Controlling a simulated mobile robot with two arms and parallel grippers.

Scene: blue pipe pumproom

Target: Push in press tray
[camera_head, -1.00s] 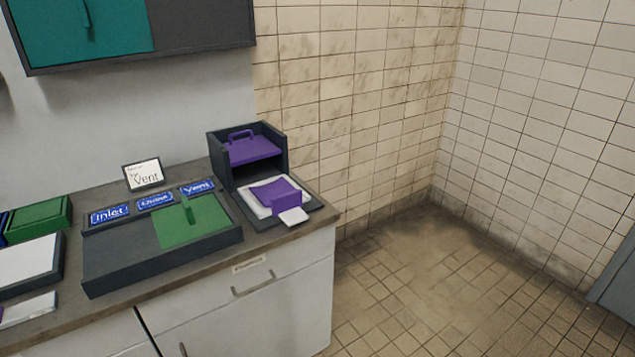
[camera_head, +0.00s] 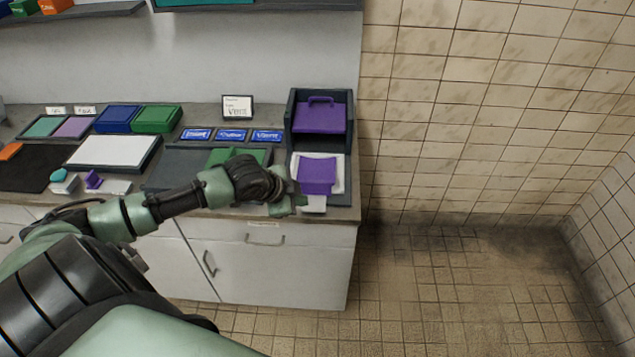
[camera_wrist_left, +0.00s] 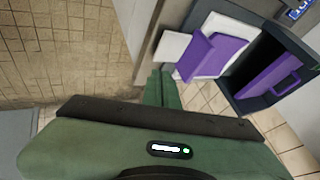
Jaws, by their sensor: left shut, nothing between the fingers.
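The press is a dark open-fronted box (camera_head: 347,130) at the right end of the counter, with a purple handled plate (camera_head: 320,118) inside its upper part. Its tray is pulled out in front and bears a white sheet (camera_head: 339,166) and a purple block (camera_head: 317,174). A small white tab (camera_head: 313,204) sticks out at the front. My left gripper (camera_head: 303,201) is shut and empty, close to the tray's front left. In the left wrist view the shut fingers (camera_wrist_left: 160,88) lie beside the purple block (camera_wrist_left: 212,55), seemingly apart from it. My right gripper is not in view.
A dark board with a green plate (camera_head: 228,156) lies left of the press, partly behind my arm. Blue label plates (camera_head: 231,135) and a sign (camera_head: 237,107) stand behind it. The floor (camera_head: 450,290) to the right is clear.

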